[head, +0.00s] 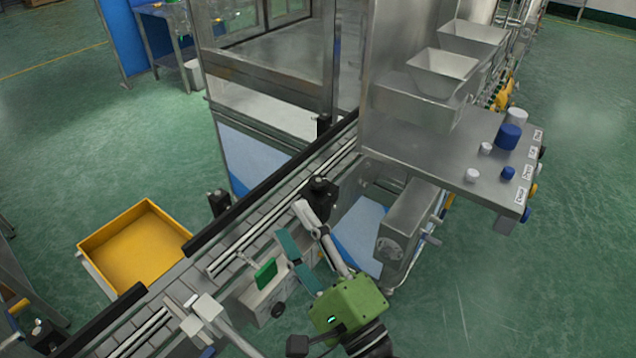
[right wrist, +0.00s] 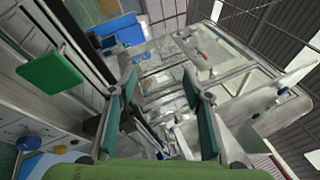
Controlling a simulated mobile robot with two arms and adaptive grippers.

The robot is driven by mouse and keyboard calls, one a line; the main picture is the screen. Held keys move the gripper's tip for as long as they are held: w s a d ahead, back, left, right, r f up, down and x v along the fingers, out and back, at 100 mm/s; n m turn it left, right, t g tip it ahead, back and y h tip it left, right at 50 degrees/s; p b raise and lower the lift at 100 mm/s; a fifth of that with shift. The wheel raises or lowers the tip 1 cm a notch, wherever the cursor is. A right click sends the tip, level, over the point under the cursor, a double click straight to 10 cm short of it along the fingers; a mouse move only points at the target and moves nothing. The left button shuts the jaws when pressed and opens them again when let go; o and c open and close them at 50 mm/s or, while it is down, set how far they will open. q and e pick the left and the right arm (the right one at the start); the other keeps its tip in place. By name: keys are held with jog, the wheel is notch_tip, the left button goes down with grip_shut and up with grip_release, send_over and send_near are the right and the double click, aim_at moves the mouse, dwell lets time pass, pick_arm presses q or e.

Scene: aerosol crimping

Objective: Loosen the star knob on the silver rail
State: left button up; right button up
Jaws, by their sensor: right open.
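The silver rail (head: 238,250) runs diagonally along the conveyor in the head view. A black knob-like fitting (head: 318,188) stands beside the conveyor, just beyond my right gripper; I cannot tell whether it is the star knob. A round black knob (head: 278,310) is on the side of a pale box below the conveyor. My right gripper (head: 295,228) is open over the near side of the conveyor, its green body low and its fingers pointing up-left. In the right wrist view its two teal-padded fingers (right wrist: 158,100) are apart with nothing between them.
A green plate (head: 265,272) is close to my right fingers; it also shows in the right wrist view (right wrist: 62,68). A steel machine (head: 405,120) with a control shelf stands to the right. A yellow tray (head: 135,250) lies left of the conveyor. Open floor lies at far right.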

jog(key=w+d+m+t+h, duration=0.3)
jog(key=m+h, duration=0.2)
jog(key=m, duration=0.4)
jog(key=m+g+h, duration=0.2)
jog(key=m+h, duration=0.3)
jog(key=m, duration=0.5)
send_near(319, 189)
jog(key=w+p, duration=0.1)
jog(key=w, duration=0.3)
jog(key=w+p, duration=0.1)
jog(key=w, duration=0.3)
jog(key=w+a+p, duration=0.1)
jog(key=w, duration=0.3)
jog(key=shift+w+a+r, duration=0.1)
jog(key=shift+w+r, duration=0.1)
pick_arm(q)
jog(key=r, duration=0.3)
jog(key=shift+s+a, duration=0.3)
jog(key=shift+s, duration=0.05)
pick_arm(e)
jog(key=c, duration=1.1)
